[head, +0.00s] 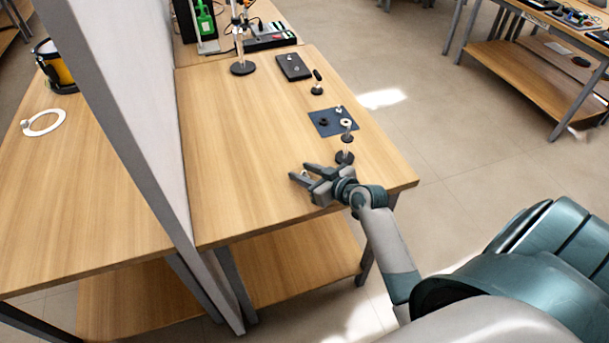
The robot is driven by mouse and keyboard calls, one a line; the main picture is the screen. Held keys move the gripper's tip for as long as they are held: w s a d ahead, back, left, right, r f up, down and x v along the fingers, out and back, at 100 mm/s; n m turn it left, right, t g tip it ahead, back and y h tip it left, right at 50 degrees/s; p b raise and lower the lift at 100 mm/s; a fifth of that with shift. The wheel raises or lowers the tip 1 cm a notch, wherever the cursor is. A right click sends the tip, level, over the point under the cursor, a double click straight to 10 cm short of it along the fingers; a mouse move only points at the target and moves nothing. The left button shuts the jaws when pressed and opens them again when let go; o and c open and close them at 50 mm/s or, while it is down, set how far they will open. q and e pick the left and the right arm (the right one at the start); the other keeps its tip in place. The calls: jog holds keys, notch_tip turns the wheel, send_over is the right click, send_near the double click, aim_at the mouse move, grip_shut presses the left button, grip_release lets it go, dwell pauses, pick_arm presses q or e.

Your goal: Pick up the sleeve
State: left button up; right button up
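A small dark blue mat (324,131) lies near the table's right edge with several small parts on it. A black ring-like part (323,122) sits on its left half, and a small pale part (338,109) is at its back. A pale ring-shaped part (346,122) is at the mat's right side. I cannot tell for sure which of these is the sleeve. My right gripper (298,172) is over the table's front right, in front of and left of the mat. Its fingers are apart with nothing visible between them. My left gripper is not in view.
A small stand with a dark round base (344,157) is between my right gripper and the mat. Behind are a black knobbed piece (317,88), a dark plate (293,67) and a round-based post (242,68). A grey partition (130,110) bounds the table's left. The table's middle is clear.

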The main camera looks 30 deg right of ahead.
grip_shut()
dwell(0.4)
jog(key=shift+r, duration=0.85)
notch_tip(320, 180, up, 3)
jog(key=shift+f+b, duration=0.2)
jog(key=shift+b, duration=0.4)
jog(key=w+r+b, duration=0.3)
jog(key=w+r, duration=0.3)
jog(key=w, duration=0.5)
jog(key=shift+w+d+r, duration=0.3)
jog(key=shift+d+r, duration=0.05)
jog(key=shift+d, duration=0.1)
